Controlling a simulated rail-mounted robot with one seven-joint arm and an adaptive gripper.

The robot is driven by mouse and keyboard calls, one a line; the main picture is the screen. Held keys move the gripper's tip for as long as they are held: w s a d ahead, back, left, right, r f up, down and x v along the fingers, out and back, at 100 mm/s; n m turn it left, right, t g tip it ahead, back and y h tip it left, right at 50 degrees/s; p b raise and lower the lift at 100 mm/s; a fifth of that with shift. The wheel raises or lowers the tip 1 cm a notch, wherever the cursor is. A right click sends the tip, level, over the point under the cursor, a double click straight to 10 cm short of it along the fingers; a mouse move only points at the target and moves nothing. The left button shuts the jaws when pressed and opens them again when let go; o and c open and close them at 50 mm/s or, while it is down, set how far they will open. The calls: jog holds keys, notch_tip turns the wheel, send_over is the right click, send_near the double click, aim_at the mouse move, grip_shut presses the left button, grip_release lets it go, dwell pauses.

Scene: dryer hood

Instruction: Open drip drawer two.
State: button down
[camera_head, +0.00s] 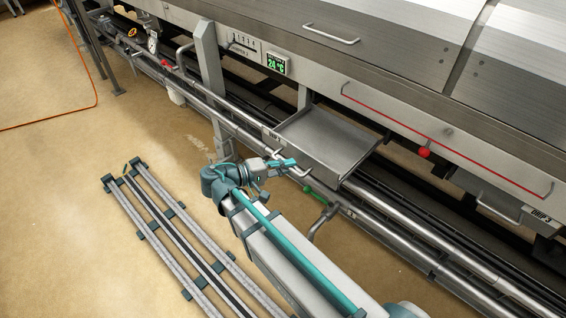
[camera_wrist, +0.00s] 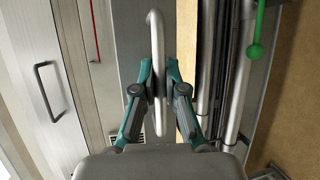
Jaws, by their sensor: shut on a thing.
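Drip drawer two, a shallow grey metal tray (camera_head: 328,136), stands pulled out from under the hood, and its empty inside shows in the head view. Its label cannot be read. Its pale bar handle (camera_wrist: 157,28) runs upright through the middle of the wrist view. My gripper (camera_wrist: 158,70) has one teal finger on each side of this bar and is shut on it. In the head view my gripper (camera_head: 283,162) is at the front edge of the tray, with part of the handle hidden behind it.
Steel pipes and a green-handled valve (camera_head: 313,193) lie beside and below the tray. A post (camera_head: 212,90) and green display (camera_head: 276,64) are to the left.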

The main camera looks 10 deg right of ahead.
jog(key=c, duration=1.2)
grip_release()
jog(key=v, duration=1.2)
